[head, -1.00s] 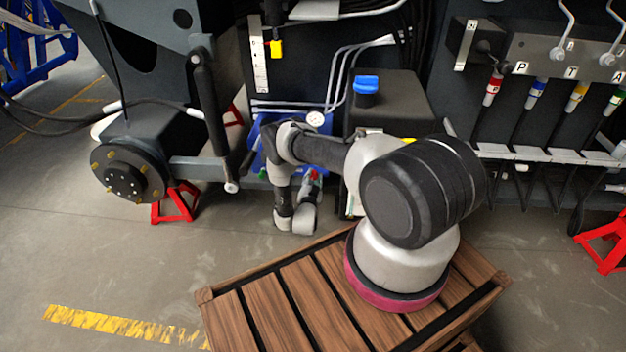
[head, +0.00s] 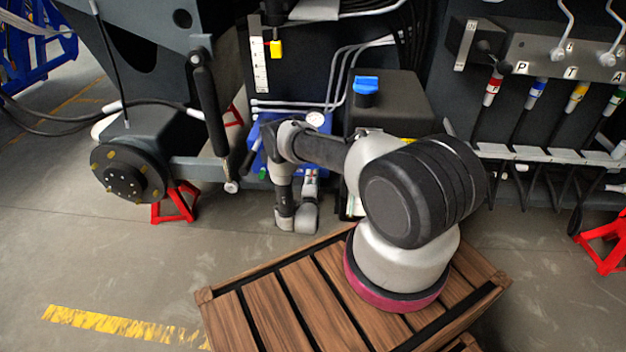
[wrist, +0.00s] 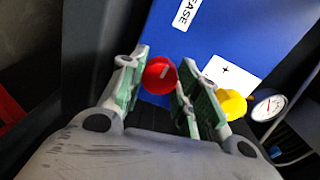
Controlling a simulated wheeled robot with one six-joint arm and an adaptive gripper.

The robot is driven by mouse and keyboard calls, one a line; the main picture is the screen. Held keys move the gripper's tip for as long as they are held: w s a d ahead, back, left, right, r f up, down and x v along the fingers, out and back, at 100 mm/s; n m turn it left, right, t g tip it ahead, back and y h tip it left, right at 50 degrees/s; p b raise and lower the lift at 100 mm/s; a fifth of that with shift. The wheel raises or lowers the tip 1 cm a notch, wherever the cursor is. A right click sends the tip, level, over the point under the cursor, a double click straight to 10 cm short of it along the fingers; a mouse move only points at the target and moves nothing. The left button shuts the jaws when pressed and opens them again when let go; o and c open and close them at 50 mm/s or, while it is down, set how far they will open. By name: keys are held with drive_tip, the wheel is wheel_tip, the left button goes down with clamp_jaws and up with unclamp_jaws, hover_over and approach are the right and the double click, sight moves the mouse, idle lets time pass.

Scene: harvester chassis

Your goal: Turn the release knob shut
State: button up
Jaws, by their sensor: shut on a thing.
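A round red knob (wrist: 158,75) with a short pale mark on its face is on a blue panel (wrist: 232,35) in the wrist view. Part of a label ending in "EASE" shows above it. My gripper (wrist: 161,74) has one green-padded finger on each side of the red knob and is shut on it. The pale mark lies at a slant.
A yellow knob (wrist: 232,104) sits close to the right finger, by a white "+" label (wrist: 222,72). A pressure gauge (wrist: 267,105) is beyond it. In the head view, a tank with a blue cap (head: 366,85) stands right of the panel. A red stand (head: 175,203) is at left.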

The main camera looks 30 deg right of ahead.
drive_tip(key=shift+s+f+m+t, duration=0.1)
drive_tip(key=shift+m+t, duration=0.2)
drive_tip(key=shift+m, duration=8.3)
drive_tip(key=o, duration=1.1)
drive_tip(key=shift+c, duration=0.2)
